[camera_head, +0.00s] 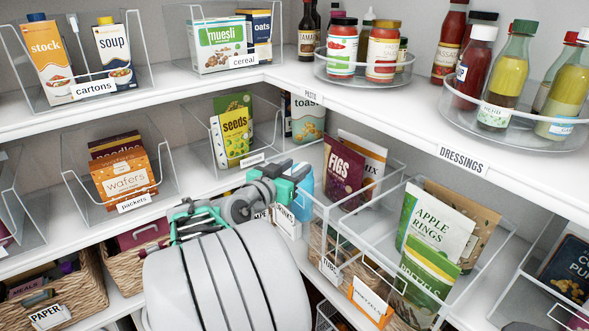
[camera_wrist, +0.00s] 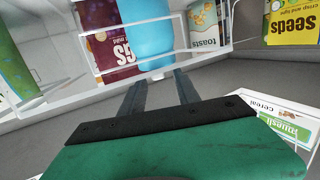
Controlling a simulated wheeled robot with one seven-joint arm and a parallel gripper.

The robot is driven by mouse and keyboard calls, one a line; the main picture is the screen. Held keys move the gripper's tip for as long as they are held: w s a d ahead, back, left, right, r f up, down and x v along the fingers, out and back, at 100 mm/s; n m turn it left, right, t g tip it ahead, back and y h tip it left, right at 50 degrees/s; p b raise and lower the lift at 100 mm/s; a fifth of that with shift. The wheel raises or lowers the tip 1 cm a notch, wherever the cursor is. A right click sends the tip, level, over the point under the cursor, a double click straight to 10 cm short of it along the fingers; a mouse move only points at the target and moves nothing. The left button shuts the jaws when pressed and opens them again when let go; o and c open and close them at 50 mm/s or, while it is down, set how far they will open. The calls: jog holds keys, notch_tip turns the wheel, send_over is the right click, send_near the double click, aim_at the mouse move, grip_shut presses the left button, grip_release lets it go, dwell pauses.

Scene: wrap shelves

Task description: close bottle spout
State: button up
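A blue bottle-like thing (camera_head: 304,194) stands at the shelf corner, partly hidden behind my gripper (camera_head: 293,174). In the wrist view the blue body (camera_wrist: 150,30) shows just beyond the fingertips, between the fig bag and the toasts pack. I cannot tell whether the fingers touch the bottle.
A clear bin (camera_head: 352,226) with snack bags is right of the bottle. A purple figs bag (camera_head: 343,172) and a toasts pack (camera_head: 307,122) stand close behind. The dressings shelf (camera_head: 478,135) overhangs at the right. The seeds bag (camera_head: 233,128) sits in a bin at left.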

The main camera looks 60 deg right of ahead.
jog(key=shift+a, duration=0.1)
jog(key=a+r, duration=0.1)
jog(key=a, duration=0.6)
jog(key=shift+w+a+b, duration=0.25)
jog(key=shift+a+b, duration=0.05)
jog(key=shift+b, duration=0.15)
jog(key=w+a+f+n+t+y+p, duration=0.3)
jog(key=w+a+n+y, duration=0.15)
jog(key=w+a, duration=0.35)
jog(key=w+a+f+n+t+y+p, duration=0.3)
jog(key=w+a+f+n+y+p, duration=0.15)
jog(key=a, duration=0.55)
jog(key=s+a+n+g+y+p, duration=0.1)
jog(key=a+n+y, duration=0.6)
jog(key=a, duration=1.5)
jog(key=s+n+p, duration=0.1)
jog(key=s+n, duration=0.1)
jog(key=n, duration=0.1)
jog(key=shift+s+a+r+g+y+p, duration=0.15)
jog(key=shift+s+r+g+y+p, duration=0.15)
